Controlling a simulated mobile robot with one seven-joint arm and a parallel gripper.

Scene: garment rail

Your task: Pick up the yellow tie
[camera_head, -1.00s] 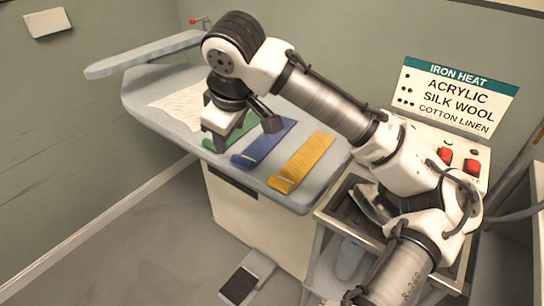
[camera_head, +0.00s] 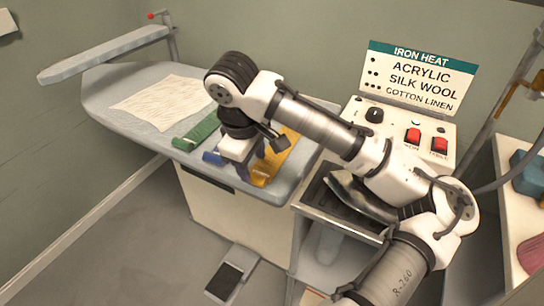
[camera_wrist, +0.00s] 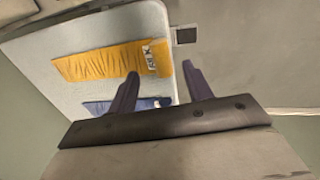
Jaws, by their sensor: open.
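The yellow tie (camera_head: 276,160) lies folded flat on the ironing board (camera_head: 110,92), near its right end, partly hidden behind my gripper in the head view. In the wrist view the yellow tie (camera_wrist: 105,62) shows as a wide strip with a small printed label at its right end. My gripper (camera_wrist: 166,72) is open and empty, its two dark fingers apart. In that view the left fingertip appears at the tie's lower edge, and the right one is past its label end. I cannot tell the height above the board. In the head view my gripper (camera_head: 238,172) is over the board's front edge.
A blue tie (camera_wrist: 115,105) and a green tie (camera_head: 197,132) lie beside the yellow one. A pale cloth (camera_head: 160,100) covers the board's left part. A control box (camera_head: 405,125) with red switches and an iron heat sign (camera_head: 418,78) stand at right. A foot pedal (camera_head: 228,278) is on the floor.

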